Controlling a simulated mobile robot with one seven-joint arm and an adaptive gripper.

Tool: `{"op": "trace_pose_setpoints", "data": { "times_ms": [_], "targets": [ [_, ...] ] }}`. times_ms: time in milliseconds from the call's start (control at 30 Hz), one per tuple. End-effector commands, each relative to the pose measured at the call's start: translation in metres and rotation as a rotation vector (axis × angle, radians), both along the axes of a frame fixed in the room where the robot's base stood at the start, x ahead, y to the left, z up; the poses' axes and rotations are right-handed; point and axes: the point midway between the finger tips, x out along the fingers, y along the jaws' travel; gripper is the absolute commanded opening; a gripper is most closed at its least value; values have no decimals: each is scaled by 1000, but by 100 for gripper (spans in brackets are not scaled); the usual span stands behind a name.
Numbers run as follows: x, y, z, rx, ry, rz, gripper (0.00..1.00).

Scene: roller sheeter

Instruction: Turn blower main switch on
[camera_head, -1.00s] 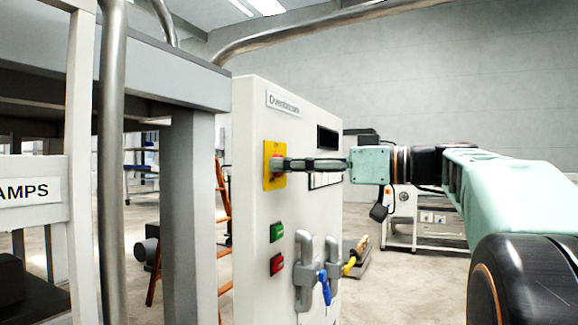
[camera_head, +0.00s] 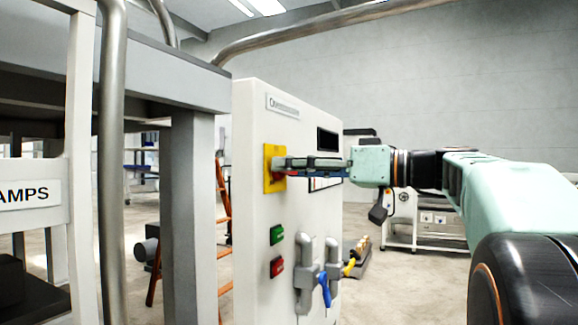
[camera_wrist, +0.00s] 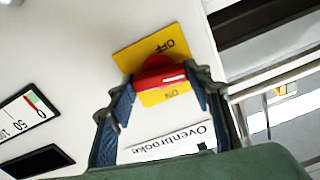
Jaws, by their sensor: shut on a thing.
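A yellow switch plate (camera_head: 270,184) is mounted on the side of the white control cabinet (camera_head: 262,225). In the wrist view the plate (camera_wrist: 135,52) carries the words OFF and ON, and a red switch handle (camera_wrist: 160,77) stands out from it. My gripper (camera_head: 282,164) reaches the plate from the right. In the wrist view the fingers of my gripper (camera_wrist: 160,88) are on either side of the red handle and shut on it. In the head view the handle is mostly hidden by the fingertips.
A steel pipe (camera_head: 112,180) and grey frame stand left. An Ovenbrooke label (camera_wrist: 165,143) shows in the wrist view.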

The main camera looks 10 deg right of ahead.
Motion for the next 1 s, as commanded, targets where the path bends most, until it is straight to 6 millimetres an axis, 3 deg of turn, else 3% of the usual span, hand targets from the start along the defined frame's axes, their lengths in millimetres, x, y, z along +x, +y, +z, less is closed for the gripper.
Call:
{"op": "trace_pose_setpoints", "data": {
  "times_ms": [1000],
  "targets": [
    [1, 0, 2, 563, 778, 1, 22]
  ]
}}
